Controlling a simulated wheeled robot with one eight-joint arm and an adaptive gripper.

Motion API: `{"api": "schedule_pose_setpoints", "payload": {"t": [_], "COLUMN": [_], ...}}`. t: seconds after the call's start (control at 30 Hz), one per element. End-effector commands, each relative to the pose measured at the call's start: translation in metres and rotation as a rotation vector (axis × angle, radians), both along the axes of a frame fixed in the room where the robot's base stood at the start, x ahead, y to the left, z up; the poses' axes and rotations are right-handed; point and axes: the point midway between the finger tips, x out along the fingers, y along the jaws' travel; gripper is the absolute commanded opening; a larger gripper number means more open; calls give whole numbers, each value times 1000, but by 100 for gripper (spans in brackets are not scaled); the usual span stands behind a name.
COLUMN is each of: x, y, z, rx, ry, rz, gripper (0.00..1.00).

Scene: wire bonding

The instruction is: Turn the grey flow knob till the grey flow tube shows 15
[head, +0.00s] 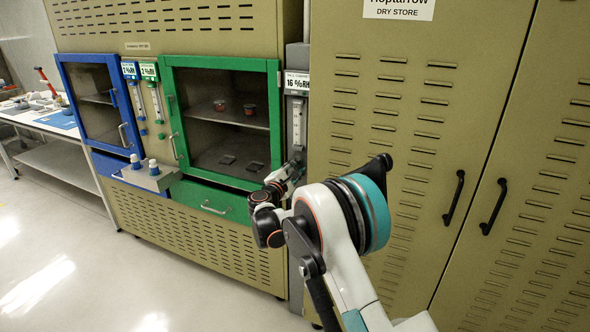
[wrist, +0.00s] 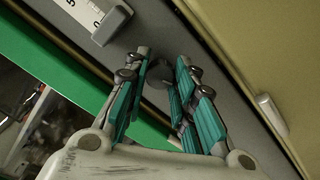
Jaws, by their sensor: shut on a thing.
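The grey flow tube (head: 297,122) is a pale scale on the narrow grey panel right of the green-framed cabinet. Its lower end (wrist: 96,18) shows in the wrist view with the marks 5 and 0; I cannot read its level. The grey flow knob (wrist: 158,73) is a dark round piece on the panel below the tube, partly hidden by the fingers. My gripper (wrist: 163,66) has its teal-padded fingers on both sides of the knob and is shut on it. In the head view my gripper (head: 297,167) is at the panel below the tube, and the knob is hidden.
A display above the grey tube (head: 297,84) reads 16 %RH. The green-framed cabinet (head: 276,120) is left of the panel and the tan dry store (head: 345,130) is right of it. Blue and green flow tubes (head: 147,100) stand farther left. A white handle-like piece (wrist: 271,115) sits right of my fingers.

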Motion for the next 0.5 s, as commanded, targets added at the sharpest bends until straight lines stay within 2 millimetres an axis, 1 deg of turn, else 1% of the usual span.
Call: {"api": "schedule_pose_setpoints", "payload": {"t": [0.3, 0.5], "x": [0, 0], "y": [0, 0], "z": [0, -1], "rx": [273, 355], "ry": [-99, -129], "rz": [-1, -1], "gripper": [0, 0]}}
